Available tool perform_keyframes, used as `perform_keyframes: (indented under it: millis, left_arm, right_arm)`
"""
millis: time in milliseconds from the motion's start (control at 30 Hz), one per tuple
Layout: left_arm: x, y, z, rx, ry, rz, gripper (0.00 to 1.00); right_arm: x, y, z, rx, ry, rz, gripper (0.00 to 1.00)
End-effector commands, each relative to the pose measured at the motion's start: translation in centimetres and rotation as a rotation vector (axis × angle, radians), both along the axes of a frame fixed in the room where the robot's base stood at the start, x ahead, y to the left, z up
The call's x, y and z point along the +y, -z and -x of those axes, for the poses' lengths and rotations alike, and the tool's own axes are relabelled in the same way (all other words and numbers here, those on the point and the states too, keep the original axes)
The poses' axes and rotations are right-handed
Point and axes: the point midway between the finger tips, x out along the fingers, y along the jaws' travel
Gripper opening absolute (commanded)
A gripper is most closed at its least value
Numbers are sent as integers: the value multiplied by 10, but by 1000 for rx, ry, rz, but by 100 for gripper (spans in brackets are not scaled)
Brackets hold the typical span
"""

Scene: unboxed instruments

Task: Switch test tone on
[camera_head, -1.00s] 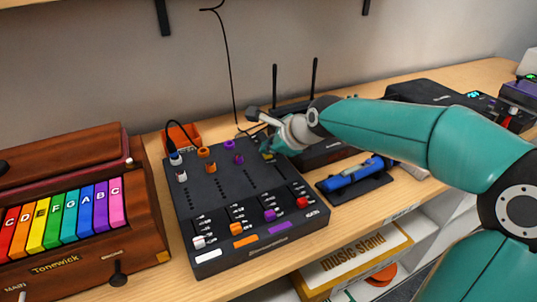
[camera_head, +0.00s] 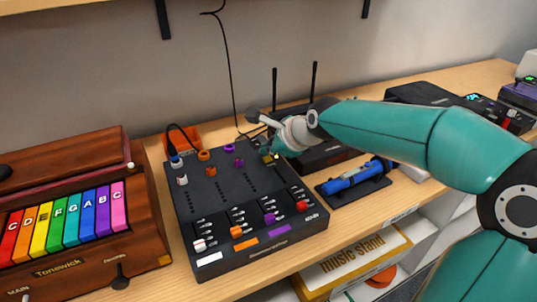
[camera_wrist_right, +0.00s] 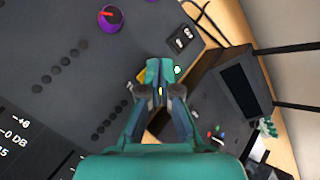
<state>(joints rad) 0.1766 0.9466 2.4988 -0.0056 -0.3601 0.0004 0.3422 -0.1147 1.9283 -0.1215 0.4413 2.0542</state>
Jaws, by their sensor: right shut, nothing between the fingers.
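The black mixer (camera_head: 251,201) with knobs and faders stands on the wooden bench. My right gripper (camera_head: 268,152) is over its far right corner, with its fingers shut and empty. A small yellow part (camera_head: 270,158) shows at the fingertips there. In the right wrist view the closed fingertips (camera_wrist_right: 160,88) are at the mixer's top, partly covering the yellow part (camera_wrist_right: 141,76). A small bright green dot (camera_wrist_right: 177,70) shows beside them. A small black switch panel with white marks (camera_wrist_right: 182,39) is nearby. Whether the fingers touch anything is unclear. My left gripper is not in view.
A wooden keyboard with coloured keys (camera_head: 66,220) stands left of the mixer. A black box with two antennas (camera_head: 325,155) is behind my right gripper. A blue device on a black stand (camera_head: 355,178) lies to the right. An orange box (camera_head: 190,136) is behind.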

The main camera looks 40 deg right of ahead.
Motion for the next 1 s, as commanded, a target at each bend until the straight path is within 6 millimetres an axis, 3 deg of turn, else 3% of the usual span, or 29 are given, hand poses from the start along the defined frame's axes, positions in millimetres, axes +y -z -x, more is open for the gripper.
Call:
perform_keyframes:
  millis: [467, 1000]
  left_arm:
    - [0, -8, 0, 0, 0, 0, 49]
    - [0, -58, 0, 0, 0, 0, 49]
  right_arm:
    - [0, -8, 0, 0, 0, 0, 0]
    - [0, -60, 0, 0, 0, 0, 0]
